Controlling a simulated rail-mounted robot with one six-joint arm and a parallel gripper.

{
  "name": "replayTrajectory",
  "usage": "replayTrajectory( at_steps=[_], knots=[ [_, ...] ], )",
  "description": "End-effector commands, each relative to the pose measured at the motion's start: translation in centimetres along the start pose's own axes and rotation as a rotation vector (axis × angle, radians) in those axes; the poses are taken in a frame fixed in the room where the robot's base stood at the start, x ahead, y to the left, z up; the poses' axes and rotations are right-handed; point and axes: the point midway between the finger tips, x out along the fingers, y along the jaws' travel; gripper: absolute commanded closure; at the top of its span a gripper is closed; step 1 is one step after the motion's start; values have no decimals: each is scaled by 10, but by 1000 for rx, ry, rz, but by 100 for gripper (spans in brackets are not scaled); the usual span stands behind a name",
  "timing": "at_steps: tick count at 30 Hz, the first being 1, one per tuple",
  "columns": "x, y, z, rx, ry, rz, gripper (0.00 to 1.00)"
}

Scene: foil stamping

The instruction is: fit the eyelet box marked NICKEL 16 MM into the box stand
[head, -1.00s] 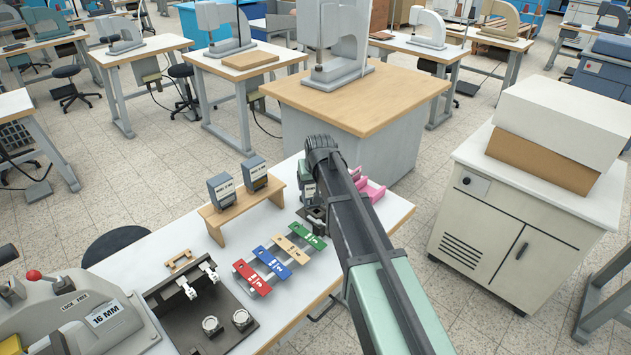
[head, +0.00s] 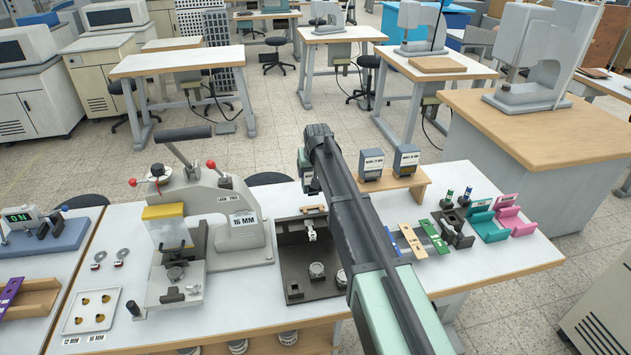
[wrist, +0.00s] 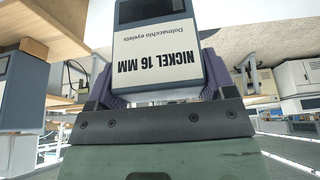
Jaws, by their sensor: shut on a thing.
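The eyelet box (wrist: 160,62) is blue-grey with a white label reading NICKEL 16 MM, upside down in the wrist view. My gripper (wrist: 157,84) is shut on it, with dark purple fingers on both sides. In the head view part of the held box (head: 307,172) shows at the left of my arm's far end; my arm hides the rest. It appears to be above the bench, near the black fixture.
Two similar boxes (head: 371,164) (head: 406,158) stand on a wooden riser (head: 415,184) right of my arm. Coloured strips (head: 433,237) and pink and teal holders (head: 512,222) are at right.

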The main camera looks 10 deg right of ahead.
Motion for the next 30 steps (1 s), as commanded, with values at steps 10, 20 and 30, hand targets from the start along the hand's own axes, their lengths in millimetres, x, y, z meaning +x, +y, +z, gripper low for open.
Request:
replayTrajectory(
  at_steps=[10, 20, 30],
  knots=[
    [5, 0, -6, 0, 0, 0, 56],
    [27, 0, 5, 0, 0, 0, 56],
    [58, 0, 18, 0, 0, 0, 56]
  ],
)
